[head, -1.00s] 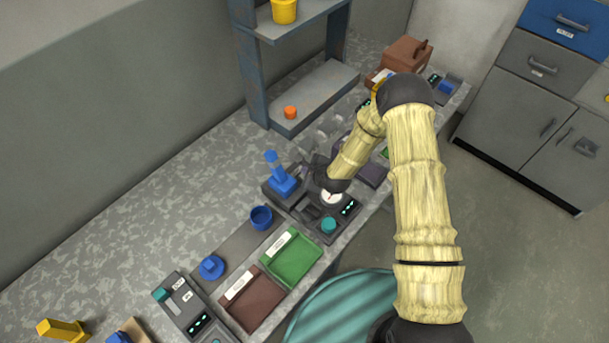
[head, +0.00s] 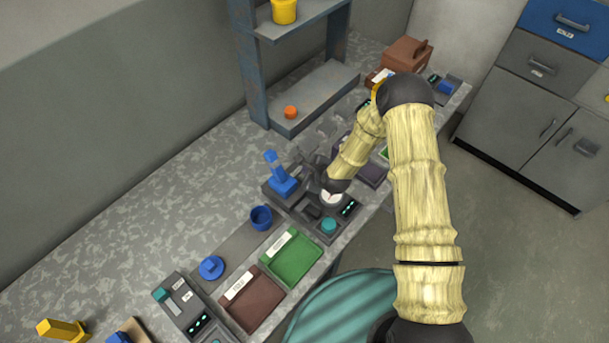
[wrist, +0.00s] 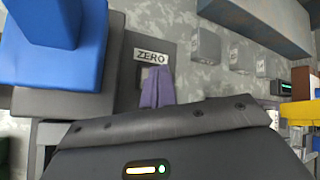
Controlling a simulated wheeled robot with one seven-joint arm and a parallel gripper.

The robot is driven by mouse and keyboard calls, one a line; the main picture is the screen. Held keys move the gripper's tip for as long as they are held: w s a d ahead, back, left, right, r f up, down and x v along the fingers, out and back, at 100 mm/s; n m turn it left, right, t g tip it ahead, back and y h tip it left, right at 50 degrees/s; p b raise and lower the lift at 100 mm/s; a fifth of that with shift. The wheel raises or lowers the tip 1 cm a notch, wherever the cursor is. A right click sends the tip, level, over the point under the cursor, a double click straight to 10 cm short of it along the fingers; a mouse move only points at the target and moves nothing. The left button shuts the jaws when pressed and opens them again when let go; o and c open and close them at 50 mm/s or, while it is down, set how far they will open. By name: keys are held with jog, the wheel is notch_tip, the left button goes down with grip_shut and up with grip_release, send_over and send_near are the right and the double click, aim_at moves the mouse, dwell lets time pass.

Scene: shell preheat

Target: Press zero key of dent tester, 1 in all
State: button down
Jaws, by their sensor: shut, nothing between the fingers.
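The dent tester (head: 328,225) stands on the bench, a dark grey unit with a blue upright part (head: 280,180), a teal knob and a lit display. In the wrist view the ZERO label (wrist: 151,55) is readable on its dark panel. A small lighter key (wrist: 145,73) lies just below the label, partly hidden by my fingers. My gripper (wrist: 157,80) is shut, its purple fingers together and empty, with the tips over or at the key. I cannot tell whether they touch it. In the head view my arm hides most of the gripper.
The blue upright part (wrist: 60,45) stands close left of the fingers in the wrist view. A green tray (head: 291,258), a brown tray (head: 253,300) and a blue cup (head: 261,217) are nearby. A shelf (head: 315,92) stands behind. Another grey device (head: 185,305) sits at front left.

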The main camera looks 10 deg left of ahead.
jog(key=shift+f, duration=0.15)
jog(key=shift+f+b, duration=0.35)
jog(key=shift+b, duration=0.1)
jog(key=shift+f+b, duration=0.4)
dwell(0.9)
jog(key=shift+r, duration=0.1)
jog(key=shift+r+p, duration=0.5)
jog(key=shift+r, duration=0.3)
jog(key=shift+r+p, duration=1.55)
jog(key=shift+r, duration=0.95)
